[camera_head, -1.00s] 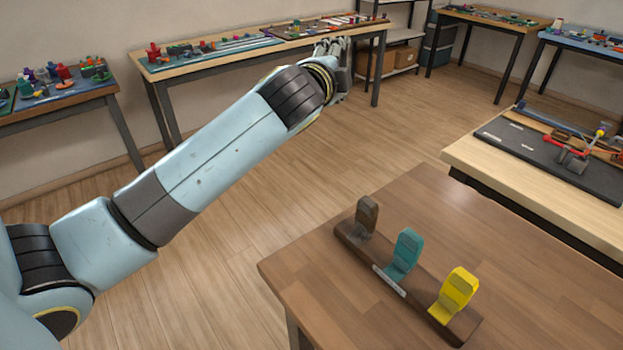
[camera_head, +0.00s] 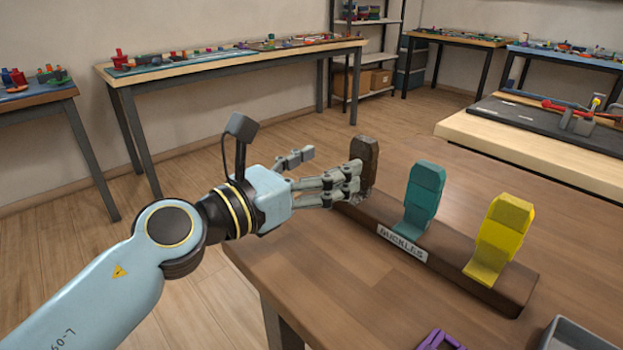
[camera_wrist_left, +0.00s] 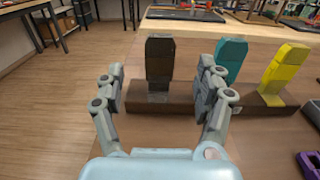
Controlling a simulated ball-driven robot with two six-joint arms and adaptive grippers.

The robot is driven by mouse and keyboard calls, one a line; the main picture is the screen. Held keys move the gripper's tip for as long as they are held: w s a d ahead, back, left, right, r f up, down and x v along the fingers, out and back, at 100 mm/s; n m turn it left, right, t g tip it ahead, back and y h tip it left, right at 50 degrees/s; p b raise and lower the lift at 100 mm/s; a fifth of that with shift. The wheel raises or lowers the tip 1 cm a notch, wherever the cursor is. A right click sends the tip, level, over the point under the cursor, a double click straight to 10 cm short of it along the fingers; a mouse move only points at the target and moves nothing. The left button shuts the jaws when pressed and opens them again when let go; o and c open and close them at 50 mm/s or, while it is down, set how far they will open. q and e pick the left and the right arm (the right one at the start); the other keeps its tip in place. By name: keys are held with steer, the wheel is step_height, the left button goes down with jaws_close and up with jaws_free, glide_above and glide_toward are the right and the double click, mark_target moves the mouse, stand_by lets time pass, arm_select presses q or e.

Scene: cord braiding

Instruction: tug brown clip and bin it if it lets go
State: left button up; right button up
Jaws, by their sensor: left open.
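The brown clip (camera_head: 364,163) stands upright at the left end of a dark wooden rack (camera_head: 455,255) with a "BUCKLES" label. The brown clip also shows in the left wrist view (camera_wrist_left: 159,62), between and beyond my open fingers. My left gripper (camera_head: 350,182) is open beside the brown clip in the head view, and I cannot tell whether a finger touches it. A grey tray (camera_head: 590,338), cut off at the lower right corner, may be the bin. My right gripper is not in view.
A teal clip (camera_head: 421,197) and a yellow clip (camera_head: 501,240) stand on the same rack to the right. A purple frame-like piece (camera_head: 442,340) lies at the table's front. The wooden table (camera_head: 330,285) is clear left of it. Other benches stand behind.

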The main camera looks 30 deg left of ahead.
mark_target(361, 150)
arm_select(q)
steer(key=x, duration=0.9)
steer(key=shift+c, duration=0.4)
steer(key=c, duration=1.2)
steer(key=shift+c, duration=0.3)
steer(key=shift+w+r, duration=0.1)
steer(key=shift+r, duration=0.1)
steer(key=shift+f, duration=0.1)
steer(key=o, duration=1.6)
steer(key=shift+f, duration=0.15)
